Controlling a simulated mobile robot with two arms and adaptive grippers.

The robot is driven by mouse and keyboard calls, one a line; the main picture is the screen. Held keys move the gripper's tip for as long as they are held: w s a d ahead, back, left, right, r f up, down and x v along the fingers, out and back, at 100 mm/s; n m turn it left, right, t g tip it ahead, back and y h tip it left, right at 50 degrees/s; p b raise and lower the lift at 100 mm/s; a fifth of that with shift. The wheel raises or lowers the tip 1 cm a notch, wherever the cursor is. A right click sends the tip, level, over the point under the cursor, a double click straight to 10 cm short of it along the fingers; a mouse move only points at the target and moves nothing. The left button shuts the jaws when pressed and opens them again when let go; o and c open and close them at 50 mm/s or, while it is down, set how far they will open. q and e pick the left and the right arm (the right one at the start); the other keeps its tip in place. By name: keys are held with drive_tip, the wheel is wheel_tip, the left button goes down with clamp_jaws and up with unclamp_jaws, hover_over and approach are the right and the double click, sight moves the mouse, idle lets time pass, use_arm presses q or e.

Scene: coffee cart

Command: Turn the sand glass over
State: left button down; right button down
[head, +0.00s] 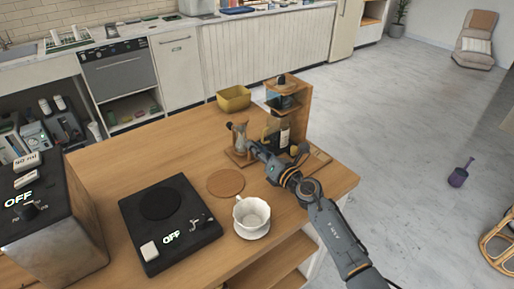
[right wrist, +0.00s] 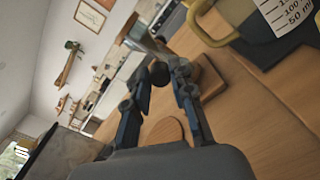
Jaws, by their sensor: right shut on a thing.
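The sand glass (head: 241,138) stands near the back of the wooden counter, beside the small wooden shelf. My right gripper (head: 247,146) reaches it from the lower right and is shut on it. In the right wrist view my right gripper (right wrist: 168,72) has its two fingers close together at the sand glass (right wrist: 143,36), which looks tilted there because the camera is rolled. The fingers cover part of it. My left gripper is not in view.
A wooden shelf (head: 293,102) with bottles stands right of the sand glass. A yellow container (head: 233,98) is behind. The counter's left back is clear.

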drive_tip(key=c, duration=1.1)
unclamp_jaws()
drive_tip(key=shift+c, duration=0.2)
drive_tip(key=v, duration=1.2)
